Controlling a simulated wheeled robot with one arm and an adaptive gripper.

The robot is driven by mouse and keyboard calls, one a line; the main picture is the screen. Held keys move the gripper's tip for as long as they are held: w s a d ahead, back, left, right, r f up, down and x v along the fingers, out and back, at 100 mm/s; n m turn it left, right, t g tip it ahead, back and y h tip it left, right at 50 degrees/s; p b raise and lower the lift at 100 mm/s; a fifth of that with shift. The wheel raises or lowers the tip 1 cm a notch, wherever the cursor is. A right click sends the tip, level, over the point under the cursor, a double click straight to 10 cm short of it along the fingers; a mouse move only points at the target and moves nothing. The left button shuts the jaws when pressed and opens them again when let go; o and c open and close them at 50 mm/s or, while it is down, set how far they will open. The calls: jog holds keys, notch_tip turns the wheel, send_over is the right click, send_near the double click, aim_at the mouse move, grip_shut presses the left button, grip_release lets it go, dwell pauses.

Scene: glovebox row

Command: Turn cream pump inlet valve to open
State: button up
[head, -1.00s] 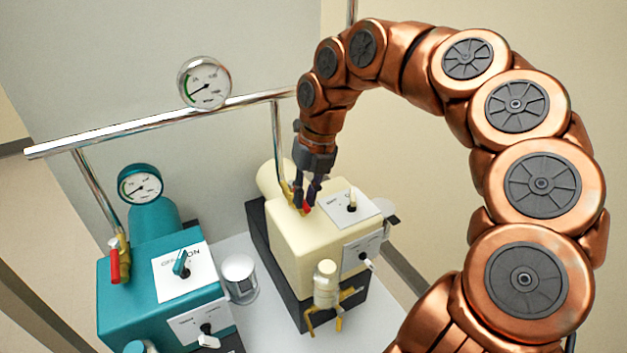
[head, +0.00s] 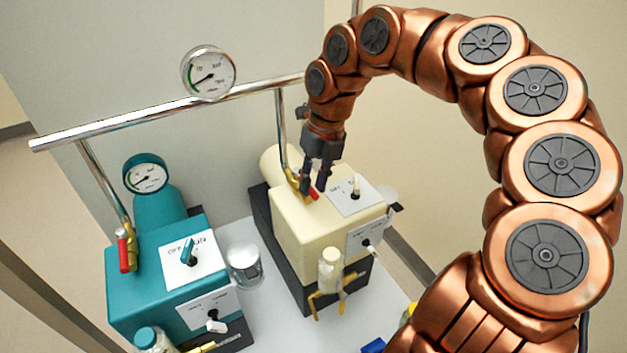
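The cream pump (head: 305,222) stands on a dark base in the middle of the head view. Its inlet valve (head: 294,184) is brass, at the foot of the pipe coming down from the rail. The red valve handle (head: 314,196) shows partly, low down between my fingertips; the rest is hidden behind my gripper. My gripper (head: 313,187) points down over the pump's top, beside the brass valve. Its two dark fingers look apart, with the handle near their tips. I cannot tell whether they touch it.
A teal pump (head: 150,262) with its own red valve handle (head: 123,254) stands to the left. The pipe rail (head: 160,118) with a gauge (head: 208,75) runs behind. A white ON/OFF switch plate (head: 352,200) is right of my gripper. A clear jar (head: 245,268) stands between the pumps.

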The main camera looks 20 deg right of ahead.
jog(key=shift+o, duration=0.7)
notch_tip(320, 180, up, 7)
jog(key=d, duration=0.1)
jog(key=shift+d+r, duration=0.15)
jog(key=shift+d, duration=0.05)
jog(key=shift+w, duration=0.1)
dwell(0.8)
